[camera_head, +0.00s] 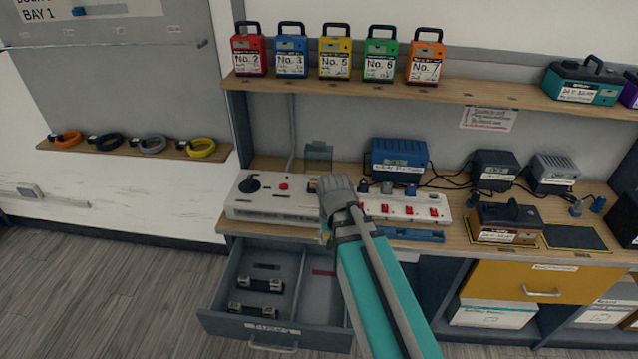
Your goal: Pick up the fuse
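Two dark, cylinder-like pieces with pale ends, which look like fuses, lie in the open grey drawer: one fuse (260,285) farther back and one fuse (252,311) nearer the front. Both are in the left compartment of the drawer (231,318). My gripper (325,190) is at the end of my teal arm, above the bench and beside the white panel, up and to the right of the fuses and apart from them. Its fingers are mostly hidden by my wrist, so I cannot tell whether it is open or holds anything.
The white panel (250,208) has a black knob and a red button. A power strip (405,207) with red switches is right of my arm. Several coloured cases line the upper shelf (465,88). A black-and-orange device (507,222) sits farther right. Floor left of the drawer is clear.

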